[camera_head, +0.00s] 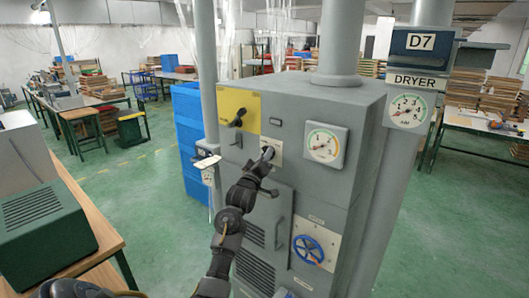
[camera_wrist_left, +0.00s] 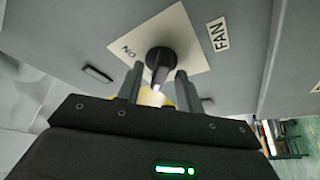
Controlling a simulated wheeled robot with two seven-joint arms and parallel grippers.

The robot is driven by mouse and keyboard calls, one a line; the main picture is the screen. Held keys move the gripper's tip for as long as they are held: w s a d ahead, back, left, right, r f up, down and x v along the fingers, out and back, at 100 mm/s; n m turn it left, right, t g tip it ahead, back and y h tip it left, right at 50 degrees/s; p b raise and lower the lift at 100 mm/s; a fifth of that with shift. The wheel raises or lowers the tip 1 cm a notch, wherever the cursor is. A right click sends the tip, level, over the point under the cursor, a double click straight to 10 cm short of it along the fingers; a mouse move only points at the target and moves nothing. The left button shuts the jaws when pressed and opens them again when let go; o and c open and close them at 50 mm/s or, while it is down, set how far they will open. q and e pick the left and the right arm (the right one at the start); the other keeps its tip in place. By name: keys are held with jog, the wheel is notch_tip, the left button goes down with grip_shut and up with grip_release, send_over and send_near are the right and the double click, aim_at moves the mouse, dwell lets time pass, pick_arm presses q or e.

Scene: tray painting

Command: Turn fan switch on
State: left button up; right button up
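The fan switch is a black rotary knob (camera_wrist_left: 160,62) on a pale square plate (camera_wrist_left: 190,38), with an "ON" mark and a FAN label (camera_wrist_left: 218,35) beside it in the left wrist view. In the head view its plate (camera_head: 276,146) is on the front of the grey dryer cabinet (camera_head: 318,99), partly hidden by my gripper. My left gripper (camera_head: 266,156) is at the knob. In the left wrist view its two fingers (camera_wrist_left: 157,88) are apart, one on each side of the knob's lower end, with visible gaps. My right gripper is not in view.
A yellow panel (camera_head: 247,97) with a black switch is up and left of the plate. A round gauge (camera_head: 323,146) is to the right, a blue valve wheel (camera_head: 308,249) below. A door handle (camera_head: 280,232) sticks out under my gripper. Blue crates (camera_head: 188,130) stand left.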

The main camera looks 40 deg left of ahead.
pick_arm(q)
jog(key=shift+w+a+r, duration=0.1)
jog(key=shift+w, duration=0.2)
